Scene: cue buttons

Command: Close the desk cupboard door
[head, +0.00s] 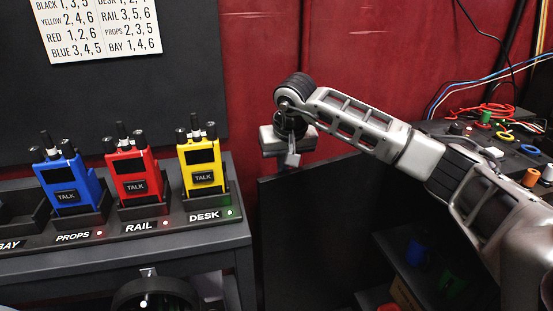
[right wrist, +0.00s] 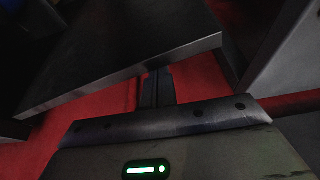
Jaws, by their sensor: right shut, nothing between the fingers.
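The desk cupboard door (head: 315,235) is a dark flat panel in the lower middle of the head view. It stands open, and shelves show to its right. My right gripper (head: 292,158) is shut and empty, by the upper left corner of the door. In the right wrist view the shut fingers (right wrist: 157,88) are close to the edge of a dark panel (right wrist: 120,60), which looks like the door. I cannot tell whether they touch. My left gripper is not in view.
Blue, red and yellow radios (head: 131,172) stand in holders on the dark desk (head: 150,240) at left. The cupboard shelf (head: 405,262) holds blue and green items in shadow. Cables and coloured spools (head: 535,177) lie on the surface at right. A red wall (head: 260,80) stands behind.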

